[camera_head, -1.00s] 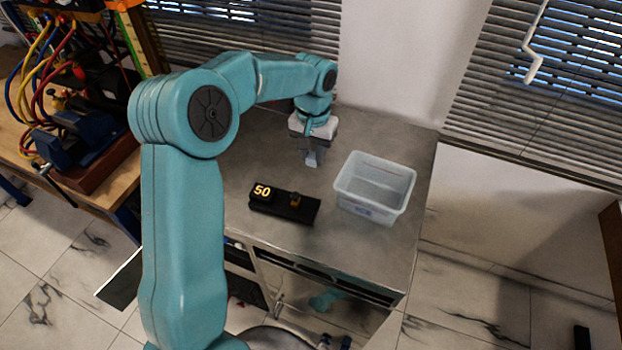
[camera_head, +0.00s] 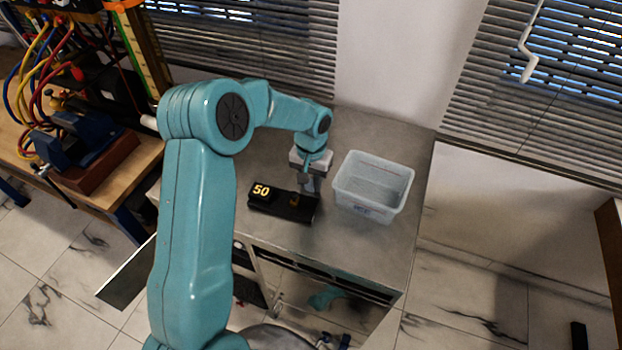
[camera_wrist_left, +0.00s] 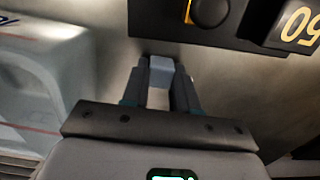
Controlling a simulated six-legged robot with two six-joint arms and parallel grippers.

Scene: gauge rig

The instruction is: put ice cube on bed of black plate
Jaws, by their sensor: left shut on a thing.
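The black plate (camera_head: 287,207) lies on the metal table, with a raised block reading "50" at its left end and a small orange-brown part near its right end. It also shows at the top of the left wrist view (camera_wrist_left: 165,20). My left gripper (camera_head: 308,188) is just behind the plate's right end. In the left wrist view its fingers (camera_wrist_left: 160,80) are shut on a small pale grey cube (camera_wrist_left: 160,72), the ice cube, held short of the plate's edge in that picture. The head view hides the cube. My right gripper is not in view.
A clear plastic bin (camera_head: 372,186) stands on the table (camera_head: 385,245) close to the right of the gripper. A wooden bench (camera_head: 110,190) with a blue vise and coloured hoses is at the left. Table space in front of the bin is clear.

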